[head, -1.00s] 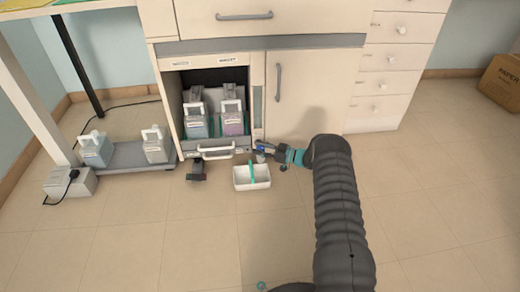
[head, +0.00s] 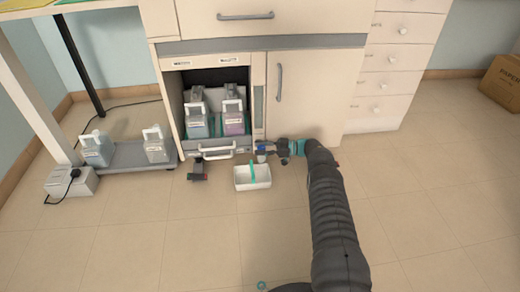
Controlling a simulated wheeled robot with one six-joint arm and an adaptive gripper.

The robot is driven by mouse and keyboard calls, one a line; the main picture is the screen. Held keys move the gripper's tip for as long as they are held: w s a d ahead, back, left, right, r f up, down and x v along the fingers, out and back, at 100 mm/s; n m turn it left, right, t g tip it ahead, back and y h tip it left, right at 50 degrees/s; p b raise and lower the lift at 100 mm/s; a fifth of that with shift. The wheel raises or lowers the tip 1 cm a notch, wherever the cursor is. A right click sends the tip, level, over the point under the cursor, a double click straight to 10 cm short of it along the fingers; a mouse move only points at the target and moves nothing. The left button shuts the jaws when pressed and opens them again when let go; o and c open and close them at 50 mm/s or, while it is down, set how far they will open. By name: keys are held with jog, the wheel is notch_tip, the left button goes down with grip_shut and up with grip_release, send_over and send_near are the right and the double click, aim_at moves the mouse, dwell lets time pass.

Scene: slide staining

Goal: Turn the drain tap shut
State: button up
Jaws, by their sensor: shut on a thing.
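The drain tap (head: 261,157) shows as a small blue and pale piece low at the right side of the open cabinet bay, just above the white caddy. My gripper (head: 262,147) reaches in from the right, level with the cabinet's bottom edge. Its fingers are at the tap and appear shut on it. The fingers cover part of the tap, and its handle angle is too small to tell.
A white caddy (head: 254,185) with a teal handle stands on the floor below. Two more bottles (head: 97,149) stand at left on a low grey platform (head: 121,165).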

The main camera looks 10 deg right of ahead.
aim_at(261, 147)
jog(key=shift+d+r+n+g, duration=0.15)
jog(key=shift+r+n+g, duration=0.05)
jog(key=shift+n+g, duration=0.1)
jog(key=shift+c, duration=0.4)
jog(key=o, duration=1.2)
jog(key=shift+c, duration=0.2)
jog(key=shift+f, duration=0.1)
jog(key=shift+r, duration=5)
jog(key=shift+r, duration=0.1)
